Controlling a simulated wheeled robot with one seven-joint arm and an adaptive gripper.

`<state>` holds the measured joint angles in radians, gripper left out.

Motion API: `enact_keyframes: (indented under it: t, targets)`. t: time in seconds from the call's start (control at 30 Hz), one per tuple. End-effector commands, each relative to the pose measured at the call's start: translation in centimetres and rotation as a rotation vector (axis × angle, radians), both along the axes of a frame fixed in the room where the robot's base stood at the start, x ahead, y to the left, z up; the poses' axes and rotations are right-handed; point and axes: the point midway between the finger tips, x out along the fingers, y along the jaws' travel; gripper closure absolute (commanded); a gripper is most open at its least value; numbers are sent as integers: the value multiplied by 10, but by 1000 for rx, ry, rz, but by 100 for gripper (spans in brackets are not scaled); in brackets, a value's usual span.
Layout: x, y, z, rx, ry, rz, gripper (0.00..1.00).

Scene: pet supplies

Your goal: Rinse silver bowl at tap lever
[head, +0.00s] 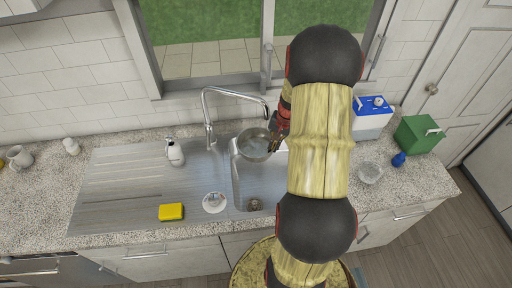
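The silver bowl (251,148) is over the sink basin (270,180), just below the end of the curved tap spout (235,93). The tap's base and lever area (210,140) is to the left of the bowl; the lever is too small to make out clearly. My gripper (275,142) is at the bowl's right rim and appears shut on it, holding it above the basin floor. My arm hides part of the gripper and the sink's right side. I cannot tell whether water is running.
A soap dispenser (175,152), a yellow sponge (171,212) and a small white round dish (214,202) are left of the basin. A glass bowl (370,173), blue bottle (398,159), blue-and-white container (372,117) and green box (418,135) are to the right.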

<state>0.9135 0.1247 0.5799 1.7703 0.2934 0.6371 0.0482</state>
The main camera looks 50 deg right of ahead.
Motion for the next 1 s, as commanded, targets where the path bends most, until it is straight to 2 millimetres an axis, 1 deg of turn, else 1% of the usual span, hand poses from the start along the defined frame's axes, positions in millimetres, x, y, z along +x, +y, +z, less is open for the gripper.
enact_keyframes:
  t: [0.3, 0.57, 1.0]
  targets:
    - [-9, 0, 0, -1, 0, -1, 100]
    - [-10, 2, 0, -1, 0, 0, 100]
    - [-9, 31, 1, 0, 0, 1, 100]
